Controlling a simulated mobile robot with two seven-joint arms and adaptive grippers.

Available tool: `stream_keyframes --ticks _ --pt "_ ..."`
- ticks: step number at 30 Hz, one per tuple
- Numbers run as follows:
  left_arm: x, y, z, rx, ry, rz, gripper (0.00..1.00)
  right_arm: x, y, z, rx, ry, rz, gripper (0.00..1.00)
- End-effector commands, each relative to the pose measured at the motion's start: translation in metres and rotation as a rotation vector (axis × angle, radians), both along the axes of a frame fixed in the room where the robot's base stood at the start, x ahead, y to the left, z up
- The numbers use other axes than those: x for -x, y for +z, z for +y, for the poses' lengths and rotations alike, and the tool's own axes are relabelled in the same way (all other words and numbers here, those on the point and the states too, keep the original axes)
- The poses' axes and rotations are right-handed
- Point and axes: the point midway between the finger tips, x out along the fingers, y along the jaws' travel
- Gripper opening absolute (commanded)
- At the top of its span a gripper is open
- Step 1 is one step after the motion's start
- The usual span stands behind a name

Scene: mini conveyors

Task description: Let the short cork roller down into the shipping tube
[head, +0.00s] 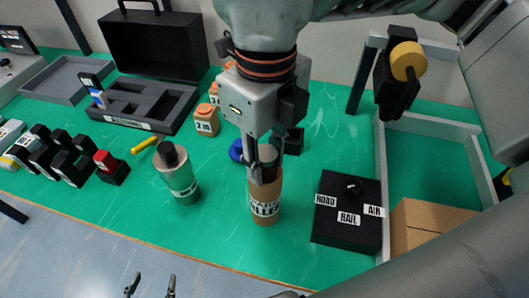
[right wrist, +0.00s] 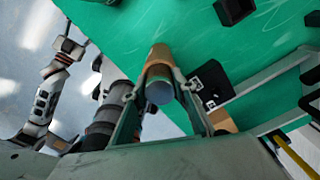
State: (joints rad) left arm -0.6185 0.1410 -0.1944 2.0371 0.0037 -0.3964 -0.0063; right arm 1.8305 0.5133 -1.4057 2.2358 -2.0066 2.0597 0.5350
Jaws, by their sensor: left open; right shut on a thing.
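The shipping tube (head: 264,208) is a brown cardboard cylinder with a black-and-white label, upright on the green table in the head view. My right gripper (head: 264,176) is over its mouth, pointing down, shut on the short roller (head: 268,154), which has a grey end. In the right wrist view the roller's blue-grey end (right wrist: 160,92) sits between the fingers, and the brown tube (right wrist: 158,54) is in line beyond it. The fingers hide the join, so I cannot tell how far the roller is inside. My left gripper (head: 152,287) is open and empty at the bottom edge.
A green-grey bottle (head: 180,178) stands left of the tube. A black box (head: 347,222) labelled ROAD, RAIL, AIR is close on the right, beside a grey-walled tray (head: 382,190) holding a cardboard box (head: 425,222). A blue object (head: 236,150) lies behind the tube.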

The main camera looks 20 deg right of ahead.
Motion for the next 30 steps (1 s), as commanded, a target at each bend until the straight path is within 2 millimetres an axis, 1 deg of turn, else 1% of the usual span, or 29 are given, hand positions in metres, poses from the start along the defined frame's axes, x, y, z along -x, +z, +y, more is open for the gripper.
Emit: stream_keyframes --ticks 11,12,13,14,21,25,28,30 --pt "0.003 -0.003 0.000 -0.002 -0.001 0.008 0.59 0.000 -0.001 0.000 0.000 0.001 -0.001 0.00" --pt "0.004 -0.004 0.000 -0.002 -0.001 0.010 0.59 0.000 -0.001 0.000 0.000 0.001 -0.001 0.34" --pt "0.005 -0.004 0.000 -0.003 -0.001 0.011 0.59 0.000 -0.001 0.000 0.000 0.001 -0.001 0.42" --pt "0.005 -0.005 0.000 -0.002 -0.001 0.012 0.59 0.000 -0.001 0.000 0.000 0.001 -0.001 0.46" --pt "0.009 -0.008 0.000 -0.002 -0.002 0.020 0.59 0.000 -0.001 0.000 0.000 0.001 0.000 0.46" --pt "0.008 -0.008 -0.001 -0.002 -0.005 0.019 0.59 0.000 0.001 0.000 0.000 0.001 0.000 0.46" --pt "0.007 -0.007 -0.001 -0.002 -0.004 0.017 0.59 0.000 0.009 0.000 -0.001 0.001 -0.002 0.46" --pt "0.007 -0.007 -0.001 -0.002 -0.004 0.016 0.59 -0.001 0.020 0.000 -0.002 0.001 -0.005 0.46"
